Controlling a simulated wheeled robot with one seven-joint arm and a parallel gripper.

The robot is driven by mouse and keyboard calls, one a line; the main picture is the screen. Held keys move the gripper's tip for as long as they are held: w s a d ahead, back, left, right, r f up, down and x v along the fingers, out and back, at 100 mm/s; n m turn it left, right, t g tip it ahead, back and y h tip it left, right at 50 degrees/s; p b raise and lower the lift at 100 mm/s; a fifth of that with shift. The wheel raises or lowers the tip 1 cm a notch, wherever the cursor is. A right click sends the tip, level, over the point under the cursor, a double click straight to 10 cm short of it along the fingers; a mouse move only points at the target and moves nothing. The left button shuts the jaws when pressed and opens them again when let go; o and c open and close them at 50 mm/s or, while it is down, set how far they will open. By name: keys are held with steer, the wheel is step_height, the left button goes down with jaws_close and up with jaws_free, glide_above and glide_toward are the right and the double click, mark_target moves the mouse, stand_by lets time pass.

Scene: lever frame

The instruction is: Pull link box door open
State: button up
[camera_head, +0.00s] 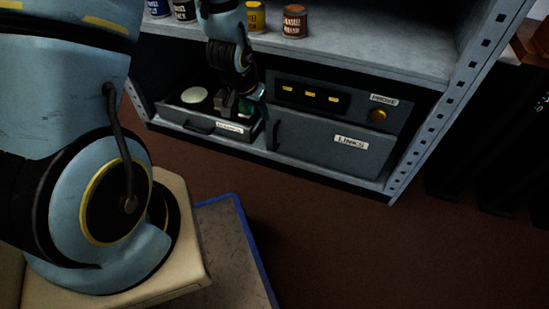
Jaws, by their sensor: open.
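The link box door (330,146) is a grey panel with a white "LINKS" label, low on the shelf unit. It looks closed, flush with the front. Its dark upright handle (273,135) is at the door's left edge. My gripper (240,106) points down just left of and above this handle, over the right part of an open drawer. It is open and appears apart from the handle. Its fingertips are small and dark here, so what lies between them is hard to make out.
The grey drawer (205,129) left of the door stands open, with a pale round disc (194,95) in it. Above the door is a panel (335,98) with yellow lights and an orange knob (378,115). Several cans, including a brown one (294,21), stand on the upper shelf.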

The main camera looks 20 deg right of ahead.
steer(key=b, duration=0.3)
glide_toward(274, 139)
steer(key=f, duration=0.2)
steer(key=shift+m+h, duration=0.3)
steer(key=b+x, duration=0.2)
steer(key=x, duration=0.3)
steer(key=b+x, duration=0.2)
steer(key=x, duration=0.2)
steer(key=shift+w+f, duration=0.3)
jaws_close()
stand_by(0.3)
